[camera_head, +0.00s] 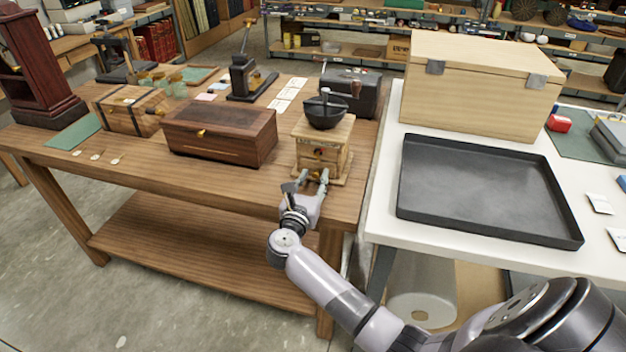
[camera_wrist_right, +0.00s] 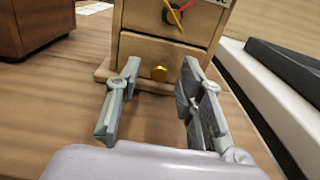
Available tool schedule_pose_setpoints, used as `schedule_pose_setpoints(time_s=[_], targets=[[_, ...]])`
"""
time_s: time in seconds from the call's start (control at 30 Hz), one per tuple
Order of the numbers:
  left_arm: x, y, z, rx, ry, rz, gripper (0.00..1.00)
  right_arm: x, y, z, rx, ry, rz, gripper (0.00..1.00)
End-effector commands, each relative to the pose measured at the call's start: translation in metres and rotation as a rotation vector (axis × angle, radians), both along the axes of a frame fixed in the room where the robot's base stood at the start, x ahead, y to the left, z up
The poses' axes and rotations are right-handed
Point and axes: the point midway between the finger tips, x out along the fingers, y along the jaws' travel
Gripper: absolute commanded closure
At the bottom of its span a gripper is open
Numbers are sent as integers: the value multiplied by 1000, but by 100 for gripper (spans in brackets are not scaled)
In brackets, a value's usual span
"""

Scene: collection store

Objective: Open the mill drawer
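The mill (camera_head: 322,147) is a light wooden box with a dark bowl (camera_head: 325,110) and a crank on top. It stands near the right end of the wooden table. My right gripper (camera_head: 314,177) is in front of the mill. My left gripper is not in view.
A dark wooden box (camera_head: 220,135) stands left of the mill. A black case (camera_head: 352,92) is behind it. On the white table to the right are a black tray (camera_head: 480,190) and a pale wooden chest (camera_head: 480,85). The table in front of the mill is bare.

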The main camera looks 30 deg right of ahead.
Motion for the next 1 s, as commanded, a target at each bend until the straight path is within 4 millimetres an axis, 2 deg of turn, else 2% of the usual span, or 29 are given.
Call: schedule_pose_setpoints(time_s=[0.07,0.53,1.0], targets=[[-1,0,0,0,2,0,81,0,0,0,0,0,0,69],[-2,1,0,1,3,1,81,0,0,0,0,0,0,100],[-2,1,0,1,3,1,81,0,0,0,0,0,0,100]])
